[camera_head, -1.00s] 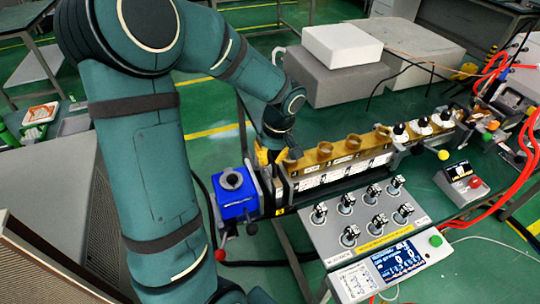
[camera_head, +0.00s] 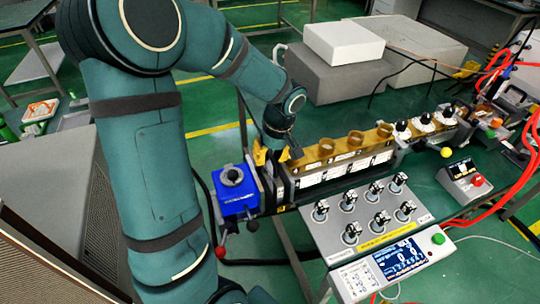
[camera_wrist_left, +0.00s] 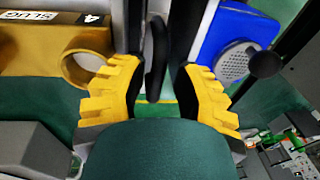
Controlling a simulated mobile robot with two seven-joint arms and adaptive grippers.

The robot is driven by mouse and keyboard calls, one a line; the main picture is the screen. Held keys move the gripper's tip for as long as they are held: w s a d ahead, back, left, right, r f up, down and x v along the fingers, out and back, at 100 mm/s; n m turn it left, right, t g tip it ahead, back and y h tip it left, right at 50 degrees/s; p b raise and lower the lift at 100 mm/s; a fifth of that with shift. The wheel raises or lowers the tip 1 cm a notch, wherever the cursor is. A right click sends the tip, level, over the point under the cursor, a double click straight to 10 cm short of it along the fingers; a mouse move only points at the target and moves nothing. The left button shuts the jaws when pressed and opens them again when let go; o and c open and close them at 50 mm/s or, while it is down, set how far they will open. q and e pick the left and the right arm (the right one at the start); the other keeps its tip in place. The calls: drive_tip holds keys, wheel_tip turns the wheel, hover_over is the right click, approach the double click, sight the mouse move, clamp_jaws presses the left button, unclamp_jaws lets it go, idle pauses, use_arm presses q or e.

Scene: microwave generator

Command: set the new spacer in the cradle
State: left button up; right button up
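My left gripper (camera_head: 275,156) is at the left end of the long brass-topped fixture (camera_head: 340,160), beside the blue block (camera_head: 235,192). In the left wrist view, its yellow fingers (camera_wrist_left: 156,92) stand apart on either side of a thin black ring-like part (camera_wrist_left: 154,58), seen nearly edge-on. Gaps show between this part and the fingers. The brass piece (camera_wrist_left: 45,52) labelled "4 SLUG", with its ring, lies left of the fingers. The blue block (camera_wrist_left: 228,40) lies to their right. I cannot tell surely which part is the spacer or the cradle. My right gripper is out of view.
A grey panel (camera_head: 335,238) with several knobs stands in front of the fixture. Black-and-white parts (camera_head: 422,124) line the fixture's right end. Grey and white blocks (camera_head: 343,45) stand behind; red hoses run at right.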

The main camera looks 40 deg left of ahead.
use_arm(q)
drive_tip(key=shift+d, duration=0.1)
wheel_tip(320, 180, up, 12)
drive_tip(key=w+d, duration=0.1)
drive_tip(key=shift+d, duration=0.25)
